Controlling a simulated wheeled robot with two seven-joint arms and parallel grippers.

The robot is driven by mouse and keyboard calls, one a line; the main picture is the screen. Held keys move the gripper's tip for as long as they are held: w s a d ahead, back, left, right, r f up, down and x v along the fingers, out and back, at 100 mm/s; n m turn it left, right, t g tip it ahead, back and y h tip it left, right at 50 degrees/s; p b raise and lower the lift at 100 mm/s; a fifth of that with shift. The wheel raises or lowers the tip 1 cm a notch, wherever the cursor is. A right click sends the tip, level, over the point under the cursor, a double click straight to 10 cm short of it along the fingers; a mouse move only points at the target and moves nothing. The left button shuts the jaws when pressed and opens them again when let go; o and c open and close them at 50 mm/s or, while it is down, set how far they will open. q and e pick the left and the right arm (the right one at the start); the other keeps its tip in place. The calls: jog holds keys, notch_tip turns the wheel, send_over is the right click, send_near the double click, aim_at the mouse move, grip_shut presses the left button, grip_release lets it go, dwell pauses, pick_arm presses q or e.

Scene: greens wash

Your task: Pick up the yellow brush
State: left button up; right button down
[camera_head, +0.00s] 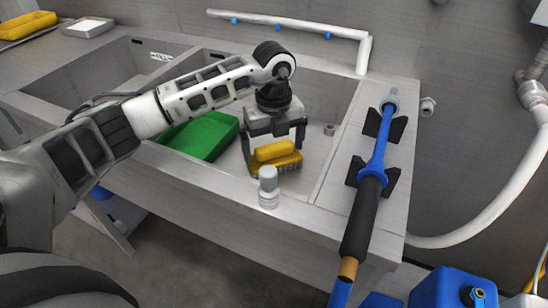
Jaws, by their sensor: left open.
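The yellow brush (275,152) lies in the right basin of the steel sink, its bristles showing along the lower edge. My left gripper (274,157) reaches down into the basin over the brush. Its two fingers stand apart, one on each side of the brush handle. I cannot tell whether the fingers touch it. The jaws are open. My right gripper is not in view.
A green container (203,137) sits left of the brush in the sink. A grey-white cylindrical fitting (268,187) stands on the front rim. A blue and black spray wand (373,175) rests on black holders to the right. A white pipe (300,26) runs behind.

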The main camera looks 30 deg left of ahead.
pick_arm(q)
jog(key=shift+f, duration=0.2)
jog(key=c, duration=1)
jog(key=shift+o, duration=0.2)
jog(key=shift+r, duration=0.15)
notch_tip(320, 180, up, 28)
jog(key=p, duration=0.4)
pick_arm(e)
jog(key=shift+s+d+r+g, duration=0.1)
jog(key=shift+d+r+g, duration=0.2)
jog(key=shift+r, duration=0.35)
